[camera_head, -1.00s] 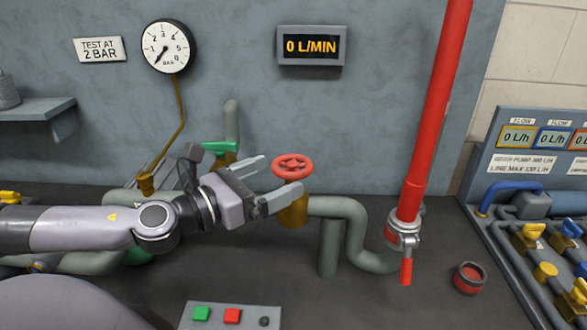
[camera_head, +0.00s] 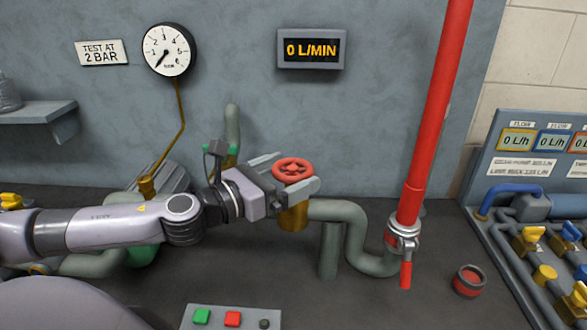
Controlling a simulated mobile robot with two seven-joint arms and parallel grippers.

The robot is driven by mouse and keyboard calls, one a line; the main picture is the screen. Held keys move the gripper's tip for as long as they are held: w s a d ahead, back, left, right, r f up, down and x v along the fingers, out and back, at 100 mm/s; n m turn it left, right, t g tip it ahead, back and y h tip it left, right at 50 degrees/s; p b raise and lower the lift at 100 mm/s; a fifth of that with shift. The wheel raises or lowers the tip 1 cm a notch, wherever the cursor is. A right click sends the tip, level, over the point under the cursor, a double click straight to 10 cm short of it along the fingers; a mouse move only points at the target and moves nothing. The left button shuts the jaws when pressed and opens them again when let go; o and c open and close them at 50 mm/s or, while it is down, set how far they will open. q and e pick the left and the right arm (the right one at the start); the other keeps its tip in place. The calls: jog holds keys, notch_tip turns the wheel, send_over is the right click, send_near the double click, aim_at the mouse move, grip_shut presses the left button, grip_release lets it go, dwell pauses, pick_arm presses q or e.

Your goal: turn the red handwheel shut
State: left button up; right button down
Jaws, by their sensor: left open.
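The red handwheel (camera_head: 293,169) sits on top of a brass valve body (camera_head: 293,217) at the end of a grey-green pipe, near the middle of the view. My left gripper (camera_head: 298,174) reaches in from the left with its jaws open. One finger lies on the far side of the handwheel and the other on the near side, so the wheel is between them. I cannot tell whether either finger touches the rim. My right gripper is not in view.
A display reading 0 L/MIN (camera_head: 311,48) and a round pressure gauge (camera_head: 168,49) hang on the wall. A red pipe (camera_head: 434,110) with a red-handled clamp (camera_head: 405,245) rises at right.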

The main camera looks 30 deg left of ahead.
pick_arm(q)
jog(key=shift+w+d+p, duration=0.3)
jog(key=shift+w, duration=0.35)
jog(key=shift+c, duration=0.3)
